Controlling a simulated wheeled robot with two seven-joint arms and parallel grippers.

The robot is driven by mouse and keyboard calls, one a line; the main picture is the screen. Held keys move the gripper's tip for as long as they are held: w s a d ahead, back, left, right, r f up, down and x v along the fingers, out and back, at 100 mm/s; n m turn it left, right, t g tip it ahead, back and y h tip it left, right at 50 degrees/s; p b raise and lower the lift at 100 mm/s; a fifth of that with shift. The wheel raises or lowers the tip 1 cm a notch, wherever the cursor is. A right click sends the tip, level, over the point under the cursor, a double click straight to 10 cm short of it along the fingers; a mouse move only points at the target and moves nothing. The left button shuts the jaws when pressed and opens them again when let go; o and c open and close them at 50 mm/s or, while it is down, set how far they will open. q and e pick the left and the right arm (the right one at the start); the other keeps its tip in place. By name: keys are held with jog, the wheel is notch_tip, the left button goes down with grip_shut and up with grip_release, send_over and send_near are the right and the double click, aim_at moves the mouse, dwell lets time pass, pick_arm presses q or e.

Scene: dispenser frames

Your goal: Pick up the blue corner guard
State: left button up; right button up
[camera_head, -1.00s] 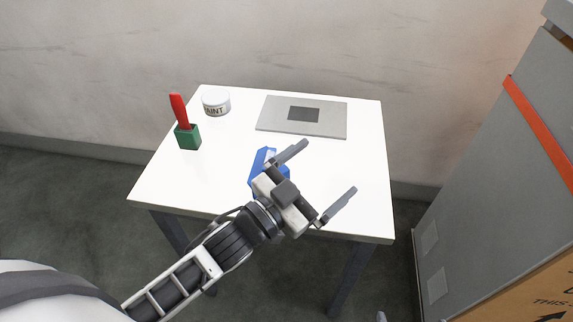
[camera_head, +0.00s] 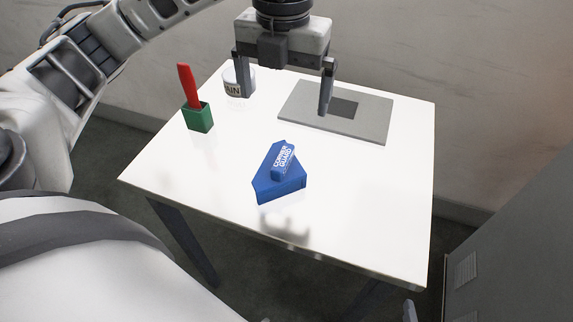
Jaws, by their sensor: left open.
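The blue corner guard (camera_head: 277,177), with white lettering on it, sits on the white table (camera_head: 370,215) near the middle of its front half. Nothing touches it except the table. My left gripper (camera_head: 285,105) hangs above the back of the table, fingers pointing down and spread apart, with nothing between them. In the picture it is above and behind the corner guard, clear of it. My right gripper does not show.
A green holder (camera_head: 198,118) with a red-handled item (camera_head: 188,86) stands at the left. A grey plate (camera_head: 310,115) with a dark square lies at the back. A grey cabinet (camera_head: 515,255) stands right.

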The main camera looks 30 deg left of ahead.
pick_arm(q)
jog(key=b, duration=0.1)
send_over(284, 155)
notch_tip(284, 155, down, 8)
jog(key=shift+f, duration=3.35)
jog(key=shift+c, duration=0.3)
jog(key=c, duration=0.8)
